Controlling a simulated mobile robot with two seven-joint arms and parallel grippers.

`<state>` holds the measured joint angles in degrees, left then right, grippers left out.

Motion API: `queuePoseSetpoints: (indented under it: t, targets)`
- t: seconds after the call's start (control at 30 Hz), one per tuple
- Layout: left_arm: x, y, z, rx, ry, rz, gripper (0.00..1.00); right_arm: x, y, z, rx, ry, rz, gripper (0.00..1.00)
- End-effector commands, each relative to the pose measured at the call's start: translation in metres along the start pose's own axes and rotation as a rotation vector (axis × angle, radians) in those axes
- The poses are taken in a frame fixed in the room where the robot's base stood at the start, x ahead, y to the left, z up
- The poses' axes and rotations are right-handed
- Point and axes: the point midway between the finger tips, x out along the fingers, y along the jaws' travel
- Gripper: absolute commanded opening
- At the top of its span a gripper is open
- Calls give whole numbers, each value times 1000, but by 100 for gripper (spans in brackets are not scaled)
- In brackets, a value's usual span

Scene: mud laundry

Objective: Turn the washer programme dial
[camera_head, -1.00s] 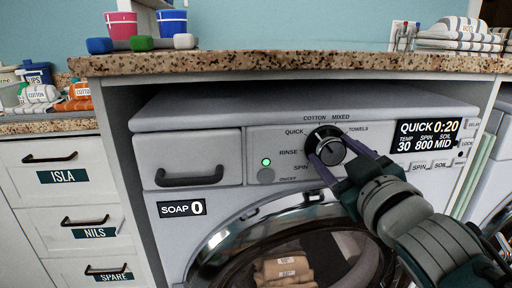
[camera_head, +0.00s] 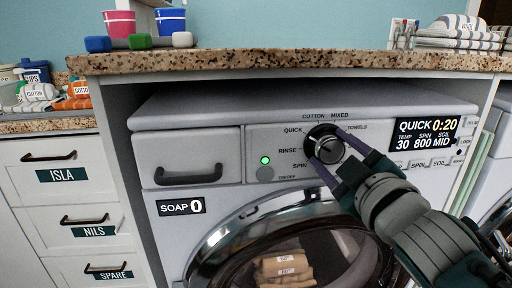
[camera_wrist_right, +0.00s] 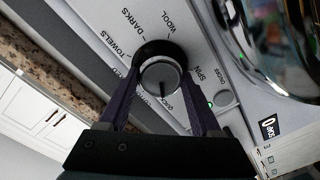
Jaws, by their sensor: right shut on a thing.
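The washer programme dial (camera_head: 328,148) is a round black knob with a grey face, on the white washer's control panel. Labels such as QUICK, COTTON, MIXED, TOWELS, RINSE and SPIN stand around it. In the right wrist view the dial (camera_wrist_right: 161,79) sits between the two purple fingers. My right gripper (camera_head: 340,155) is shut on the dial, one finger on each side. The display (camera_head: 426,132) reads QUICK 0:20, TEMP 30, SPIN 800, SOIL MID. My left gripper is not in view.
The soap drawer (camera_head: 190,158) and a green-lit on/off button (camera_head: 265,173) are left of the dial. The round glass door (camera_head: 290,245) bulges below it. A granite counter (camera_head: 290,62) overhangs the washer, with cups and folded towels on it.

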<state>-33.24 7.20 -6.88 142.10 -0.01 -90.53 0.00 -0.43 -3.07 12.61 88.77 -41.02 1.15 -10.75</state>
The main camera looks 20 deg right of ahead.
Motion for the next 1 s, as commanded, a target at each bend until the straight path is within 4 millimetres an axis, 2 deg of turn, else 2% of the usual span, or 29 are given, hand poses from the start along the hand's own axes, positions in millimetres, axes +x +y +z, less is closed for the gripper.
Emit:
queuePoseSetpoints:
  t: [0.1, 0.13, 0.37, 0.7, 0.83, 1.0]
  targets:
    - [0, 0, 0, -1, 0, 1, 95, 0, 0, 0, 1, -1, 0, 9]
    - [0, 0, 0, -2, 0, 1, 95, 0, 0, 0, 1, -1, 0, 68]
    - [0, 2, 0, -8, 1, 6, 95, 0, 0, 0, 2, 0, 0, 94]
    - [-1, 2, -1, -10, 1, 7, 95, -5, 0, 0, 2, 0, -1, 95]
    - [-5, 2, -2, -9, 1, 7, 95, -24, 0, 0, 2, -2, -2, 95]
    - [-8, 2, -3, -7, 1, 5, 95, -58, 0, 0, 3, -4, -3, 95]
